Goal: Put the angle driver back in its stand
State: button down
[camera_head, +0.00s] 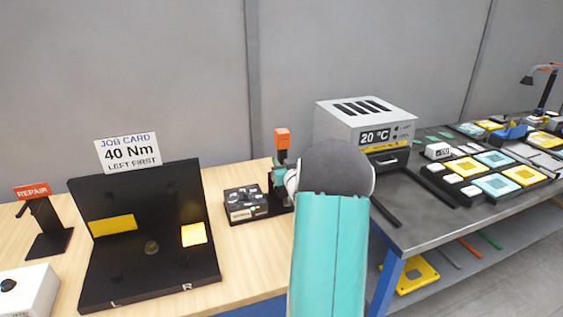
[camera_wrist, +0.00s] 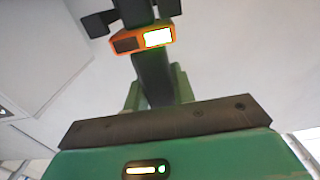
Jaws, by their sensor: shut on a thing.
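The angle driver (camera_head: 282,139) is upright in the head view, with an orange block at the top of a dark body. My gripper (camera_head: 279,176) is shut on the driver's body, partly hidden behind my arm. In the wrist view, the driver (camera_wrist: 158,75) is a dark column with an orange band and a lit yellow-white display, rising between my fingers. Its lower end is hidden in the head view. A low black base (camera_head: 275,205) lies below my gripper; I cannot tell whether it is the stand or whether the driver touches it.
A dark box with dials (camera_head: 246,203) sits left of my gripper. A grey oven (camera_head: 366,125) stands right on a metal bench (camera_head: 430,222).

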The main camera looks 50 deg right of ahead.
jog(key=shift+f, duration=0.2)
dwell(0.6)
jog(key=c, duration=1.1)
grip_release()
jog(key=shift+f, duration=0.35)
jog(key=v, duration=1.4)
jog(key=shift+r, duration=0.1)
